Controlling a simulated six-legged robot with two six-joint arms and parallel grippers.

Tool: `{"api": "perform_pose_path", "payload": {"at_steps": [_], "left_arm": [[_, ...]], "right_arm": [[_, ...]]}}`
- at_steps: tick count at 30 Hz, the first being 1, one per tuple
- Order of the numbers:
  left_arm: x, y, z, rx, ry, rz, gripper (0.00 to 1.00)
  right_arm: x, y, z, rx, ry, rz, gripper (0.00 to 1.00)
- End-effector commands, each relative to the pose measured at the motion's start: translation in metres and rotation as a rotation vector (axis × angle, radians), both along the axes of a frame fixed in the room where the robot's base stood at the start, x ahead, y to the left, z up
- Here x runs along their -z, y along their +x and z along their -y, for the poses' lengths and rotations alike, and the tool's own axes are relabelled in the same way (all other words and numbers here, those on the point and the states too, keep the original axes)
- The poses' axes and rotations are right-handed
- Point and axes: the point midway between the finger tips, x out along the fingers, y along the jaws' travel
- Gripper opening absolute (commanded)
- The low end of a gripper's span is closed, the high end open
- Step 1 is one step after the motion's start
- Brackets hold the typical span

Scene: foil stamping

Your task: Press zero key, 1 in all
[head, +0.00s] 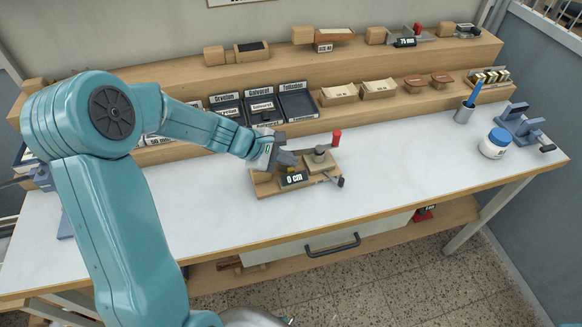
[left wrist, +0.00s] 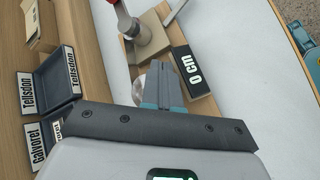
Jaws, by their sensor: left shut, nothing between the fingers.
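A wooden measuring device (head: 265,189) stands on the white table. It has a black display (head: 294,178) reading "0 cm", a grey metal post (head: 319,154), a red knob (head: 336,138) and a dark-ended lever (head: 340,181). My left gripper (head: 288,158) is shut and empty, over the device's left rear part, behind the display. In the left wrist view, the shut fingertips (left wrist: 162,66) are between the grey post (left wrist: 150,38) and the display (left wrist: 191,70), with a round shiny disc (left wrist: 140,86) beside them. I cannot make out a zero key; the fingers may hide it. Contact is unclear.
Black labelled trays (head: 262,107) stand behind the device on a wooden step shelf (head: 195,72). The table between device and jar is clear.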

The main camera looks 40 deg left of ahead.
Motion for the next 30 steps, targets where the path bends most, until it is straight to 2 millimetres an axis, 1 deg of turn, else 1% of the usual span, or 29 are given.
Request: {"api": "perform_pose_path", "payload": {"at_steps": [15, 17, 30], "left_arm": [[-0.049, 0.0, 0.0, 0.001, 0.001, 0.0, 0.0], [-0.051, 0.0, 0.0, 0.001, 0.001, 0.0, 0.0], [-0.05, 0.0, 0.0, 0.0, 0.0, 0.0, 0.0]], "right_arm": [[-0.042, 0.0, 0.0, 0.0, 0.0, 0.0, 0.43], [-0.044, 0.0, 0.0, 0.0, 0.0, 0.0, 0.43], [-0.042, 0.0, 0.0, 0.0, 0.0, 0.0, 0.43]]}}
